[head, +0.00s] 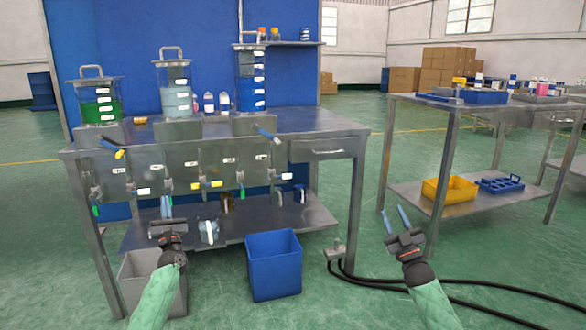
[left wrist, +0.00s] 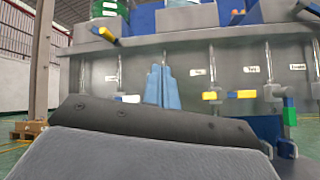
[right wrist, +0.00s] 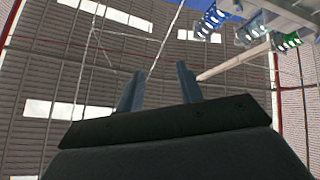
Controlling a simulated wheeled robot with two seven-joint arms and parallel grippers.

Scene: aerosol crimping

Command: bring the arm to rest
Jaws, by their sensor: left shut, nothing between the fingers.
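My left gripper (head: 166,207) is in front of the workbench's lower shelf, with its light blue fingers together and nothing between them. In the left wrist view its fingers (left wrist: 162,86) point up in front of the grey panel with labelled valves. My right gripper (head: 394,217) is to the right of the workbench, over the open floor, with its two fingers apart. In the right wrist view its fingers (right wrist: 160,92) are spread and empty, with the wall and windows behind them. Neither gripper visibly touches anything.
The metal workbench (head: 320,122) carries tanks of green (head: 100,110) and blue (head: 250,80) liquid, with valves below. A blue bin (head: 274,266) and a grey bin (head: 140,266) stand on the floor. A side table (head: 480,108) stands right. Black hoses (head: 460,284) cross the floor.

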